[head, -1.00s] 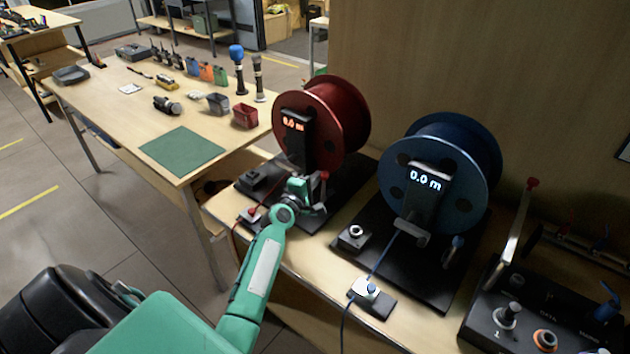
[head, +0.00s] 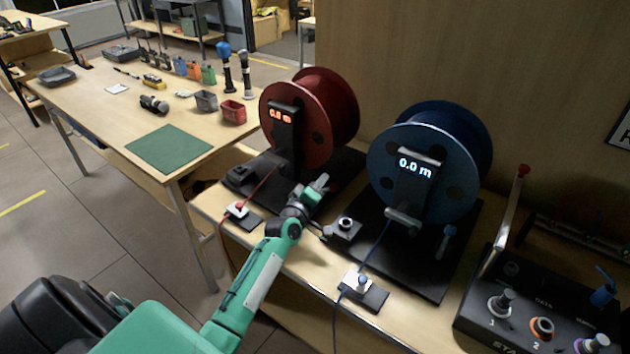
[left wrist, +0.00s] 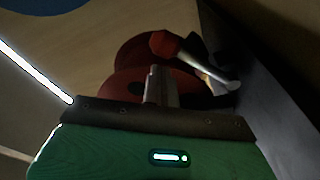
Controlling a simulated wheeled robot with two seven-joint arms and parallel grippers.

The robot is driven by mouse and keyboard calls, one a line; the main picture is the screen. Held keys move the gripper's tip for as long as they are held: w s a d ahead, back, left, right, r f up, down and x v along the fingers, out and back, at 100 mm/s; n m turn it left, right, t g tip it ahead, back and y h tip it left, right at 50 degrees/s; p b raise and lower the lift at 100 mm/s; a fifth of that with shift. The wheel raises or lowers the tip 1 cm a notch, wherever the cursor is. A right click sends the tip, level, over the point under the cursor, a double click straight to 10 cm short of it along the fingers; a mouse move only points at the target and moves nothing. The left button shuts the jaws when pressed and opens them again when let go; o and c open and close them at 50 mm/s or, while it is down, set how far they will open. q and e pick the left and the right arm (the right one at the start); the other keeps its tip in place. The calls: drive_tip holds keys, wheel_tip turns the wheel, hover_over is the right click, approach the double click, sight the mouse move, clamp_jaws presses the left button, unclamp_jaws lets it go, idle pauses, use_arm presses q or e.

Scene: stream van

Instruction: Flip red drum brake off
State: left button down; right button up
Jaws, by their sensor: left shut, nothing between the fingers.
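The red drum (head: 318,112) stands upright on its dark base, its display lit. My left gripper (head: 320,184) is low in front of its right side, fingers shut and empty. In the left wrist view the shut fingers (left wrist: 154,82) point toward a red-knobbed metal lever (left wrist: 163,43), which looks like the red drum's brake. The lever lies just beyond and to the right of the fingertips; I cannot tell whether they touch. In the head view I cannot make out this lever; the gripper seems to cover it. My right gripper is not in view.
The blue drum (head: 427,165) reading 0.0 m stands close to the right, with its blue-knobbed lever (head: 447,238). A control panel (head: 530,318) stands at right. A side table (head: 85,120) holds small items.

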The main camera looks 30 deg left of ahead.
use_arm(q)
drive_tip(key=shift+d+f+m, duration=0.2)
drive_tip(key=shift+d+m, duration=0.05)
drive_tip(key=shift+m, duration=0.15)
drive_tip(key=shift+d+f+m, duration=0.25)
drive_tip(key=shift+d+m, duration=0.15)
drive_tip(key=shift+m, duration=0.3)
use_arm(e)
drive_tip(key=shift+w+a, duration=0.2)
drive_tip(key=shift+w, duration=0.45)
use_arm(q)
drive_tip(key=shift+s+f, duration=0.1)
drive_tip(key=shift+f, duration=0.05)
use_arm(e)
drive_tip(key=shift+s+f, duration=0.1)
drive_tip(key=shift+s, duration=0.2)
